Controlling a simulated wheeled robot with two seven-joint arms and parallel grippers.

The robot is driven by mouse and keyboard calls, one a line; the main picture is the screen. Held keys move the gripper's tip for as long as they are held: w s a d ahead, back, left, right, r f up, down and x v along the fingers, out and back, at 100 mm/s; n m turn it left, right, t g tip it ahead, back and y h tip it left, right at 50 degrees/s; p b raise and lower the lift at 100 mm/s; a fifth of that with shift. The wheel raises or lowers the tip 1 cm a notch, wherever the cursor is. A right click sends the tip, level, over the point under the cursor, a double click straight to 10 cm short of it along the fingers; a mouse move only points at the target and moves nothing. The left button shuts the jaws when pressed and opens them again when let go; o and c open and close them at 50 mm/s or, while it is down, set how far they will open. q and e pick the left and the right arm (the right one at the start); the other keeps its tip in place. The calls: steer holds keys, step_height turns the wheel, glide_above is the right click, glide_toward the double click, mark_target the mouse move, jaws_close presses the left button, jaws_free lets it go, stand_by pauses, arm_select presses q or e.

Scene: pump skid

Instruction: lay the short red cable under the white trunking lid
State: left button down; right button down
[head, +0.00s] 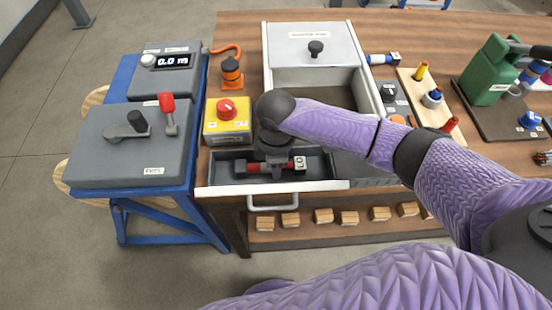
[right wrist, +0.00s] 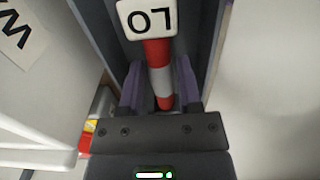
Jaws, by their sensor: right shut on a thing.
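The short red cable (head: 253,167) is a red piece with a white band and a white lettered tag. It lies left-right in the front grey compartment, at or just above its floor; I cannot tell which. My right gripper (head: 277,172) comes down from above and is shut on it. In the right wrist view, the red-and-white cable (right wrist: 159,78) sits between the two purple fingers of the gripper (right wrist: 160,95). A pale lid with a black knob (head: 312,45) covers the back of the box; I cannot read its label. My left gripper is not in view.
The metal box (head: 372,75) has an open middle and a front drawer with a handle (head: 278,203). A yellow box with a red knob (head: 227,108) stands close left. A blue-framed control panel (head: 120,150) is farther left. Screwdrivers and a green pump (head: 490,70) stand right.

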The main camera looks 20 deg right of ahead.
steer(key=shift+f, duration=0.65)
steer(key=shift+c, duration=1)
jaws_free()
step_height(320, 180, up, 10)
steer(key=p, duration=0.3)
steer(key=shift+f+p, duration=0.2)
steer(key=shift+p, duration=0.2)
steer(key=shift+r, duration=0.2)
